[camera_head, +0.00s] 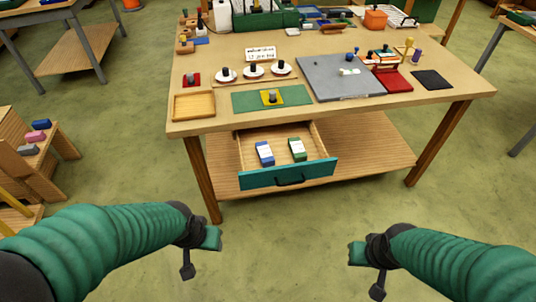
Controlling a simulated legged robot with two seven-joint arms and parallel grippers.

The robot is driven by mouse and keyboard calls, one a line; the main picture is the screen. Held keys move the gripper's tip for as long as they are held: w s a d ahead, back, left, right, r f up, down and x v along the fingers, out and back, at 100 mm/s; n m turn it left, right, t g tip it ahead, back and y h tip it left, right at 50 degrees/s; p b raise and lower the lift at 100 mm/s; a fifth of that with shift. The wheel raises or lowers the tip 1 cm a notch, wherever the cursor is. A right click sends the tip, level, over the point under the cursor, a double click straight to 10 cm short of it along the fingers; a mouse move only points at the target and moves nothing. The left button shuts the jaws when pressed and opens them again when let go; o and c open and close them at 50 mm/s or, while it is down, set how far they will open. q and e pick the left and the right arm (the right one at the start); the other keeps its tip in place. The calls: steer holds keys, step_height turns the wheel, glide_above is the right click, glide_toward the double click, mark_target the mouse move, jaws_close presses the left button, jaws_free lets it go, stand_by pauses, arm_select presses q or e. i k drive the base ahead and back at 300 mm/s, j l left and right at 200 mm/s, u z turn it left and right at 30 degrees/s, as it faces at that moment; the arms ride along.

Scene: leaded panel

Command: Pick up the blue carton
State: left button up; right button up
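The blue carton (265,153) has a white label and lies in the open drawer (255,180) under the table's front edge. A green carton (297,149) with a white label lies to its right in the same drawer, a small gap between them. My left gripper (199,254) is in front of the table, below and left of the drawer, apart from it. Its fingers look spread and hold nothing. My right gripper (367,271) is below and right of the drawer, also with fingers spread and empty.
The drawer has a teal front with a dark handle (289,181). The wooden table (340,112) above carries a wooden tray (194,104), a green mat (245,99), a grey board (335,80) and small tools. A lower shelf (375,155) runs beneath. The floor in front is clear.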

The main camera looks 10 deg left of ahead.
mark_target(265, 153)
steer(key=i+j, duration=0.2)
steer(key=j, duration=0.15)
steer(key=i+j, duration=0.2)
steer(key=j, duration=0.15)
steer(key=i+j, duration=0.2)
steer(key=j, duration=0.15)
steer(key=i+j+z, duration=0.1)
steer(key=i+j, duration=0.3)
steer(key=j, duration=0.3)
steer(key=i+j, duration=0.2)
steer(key=j, duration=0.15)
